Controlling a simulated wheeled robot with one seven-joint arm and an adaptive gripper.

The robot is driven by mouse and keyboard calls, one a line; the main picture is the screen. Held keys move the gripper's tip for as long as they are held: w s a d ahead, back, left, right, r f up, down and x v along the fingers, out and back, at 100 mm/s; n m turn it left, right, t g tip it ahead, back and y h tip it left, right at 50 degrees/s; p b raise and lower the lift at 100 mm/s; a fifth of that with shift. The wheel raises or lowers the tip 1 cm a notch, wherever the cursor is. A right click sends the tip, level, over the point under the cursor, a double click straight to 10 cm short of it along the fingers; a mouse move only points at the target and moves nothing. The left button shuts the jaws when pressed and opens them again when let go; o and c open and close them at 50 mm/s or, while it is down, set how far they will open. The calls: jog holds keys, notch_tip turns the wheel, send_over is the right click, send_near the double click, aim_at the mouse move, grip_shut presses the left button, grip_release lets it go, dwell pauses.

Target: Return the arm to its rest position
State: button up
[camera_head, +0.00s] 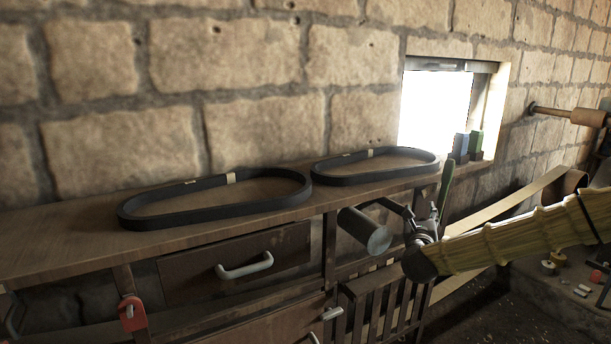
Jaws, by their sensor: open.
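Two black belts lie as flat loops on the wooden bench top (60,243). The larger belt (190,220) is at the left, with a pale tag on its far side. The smaller belt (378,179) is farther right, near the window. The two loops sit close together at their ends.
A grey cylinder on a dark jointed bracket (365,232) stands before the bench's right end. A yellow ribbed shape (520,240) crosses the right side. A drawer (236,266) with a pale handle is under the bench. A stone wall (226,65) rises behind.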

jog(key=s+a+f+n+g+y+p, duration=0.1)
jog(key=s+a+f+n+g+y, duration=0.2)
jog(key=a+f+n, duration=0.5)
jog(key=s+a+f+n+y+p, duration=0.1)
jog(key=s+a+f+n+y, duration=0.4)
jog(key=f, duration=0.7)
jog(key=s+a+f+n+g+p, duration=0.1)
jog(key=s+a+f+n+g, duration=0.1)
jog(key=s+f+n, duration=0.35)
jog(key=s+a+f+n+g, duration=0.2)
jog(key=s+f+n+g, duration=0.1)
jog(key=s+f, duration=0.55)
jog(key=s+d+f+n+g+p, duration=0.1)
jog(key=s+f+n+g, duration=0.2)
jog(key=s, duration=0.9)
jog(key=s+d+f+n+g+h+p, duration=0.1)
jog(key=s+f+n+g, duration=0.1)
jog(key=s+n, duration=0.5)
jog(key=s+d+f+n+g+p, duration=0.1)
jog(key=s+d+f+n+g, duration=0.1)
jog(key=s, duration=1.5)
jog(key=f+n+g, duration=0.1)
jog(key=n+g, duration=0.1)
jog(key=n, duration=0.1)
jog(key=shift+f, duration=0.35)
